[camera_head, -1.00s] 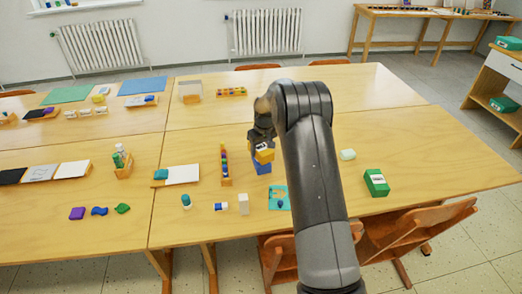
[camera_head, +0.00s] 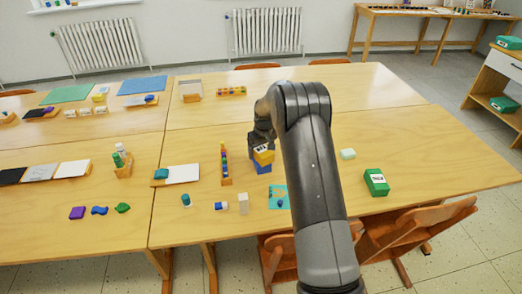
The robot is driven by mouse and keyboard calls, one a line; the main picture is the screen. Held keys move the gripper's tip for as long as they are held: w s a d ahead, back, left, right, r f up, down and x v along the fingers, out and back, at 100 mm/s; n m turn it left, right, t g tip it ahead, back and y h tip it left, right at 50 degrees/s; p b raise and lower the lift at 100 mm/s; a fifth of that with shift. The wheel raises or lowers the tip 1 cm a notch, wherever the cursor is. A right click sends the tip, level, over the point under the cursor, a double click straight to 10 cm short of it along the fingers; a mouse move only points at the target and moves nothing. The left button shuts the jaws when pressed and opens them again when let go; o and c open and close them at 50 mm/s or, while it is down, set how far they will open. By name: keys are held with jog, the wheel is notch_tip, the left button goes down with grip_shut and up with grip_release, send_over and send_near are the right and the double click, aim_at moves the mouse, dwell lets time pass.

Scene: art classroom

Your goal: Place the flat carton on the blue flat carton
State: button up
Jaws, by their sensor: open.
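A yellow flat carton (camera_head: 263,156) with a white label lies on top of the blue flat carton (camera_head: 262,168), which rests on the table. The yellow carton looks slightly turned relative to the blue one. My gripper (camera_head: 262,142) is just above and behind the yellow carton, at the end of my dark arm. It is open; its fingertips are partly hidden by my arm and the carton, so I cannot tell whether they touch it.
A rack of coloured pieces (camera_head: 225,165) stands close to the left of the cartons. The table (camera_head: 420,140) is bare at the right.

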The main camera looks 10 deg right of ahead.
aim_at(263, 151)
notch_tip(263, 151, up, 12)
jog(key=s, duration=0.2)
jog(key=s+r+m+t, duration=0.2)
jog(key=s+r, duration=1.6)
jog(key=s, duration=0.2)
jog(key=s+m+t, duration=0.2)
jog(key=s, duration=2.3)
jog(key=shift+f+h, duration=0.25)
jog(key=shift+h, duration=0.15)
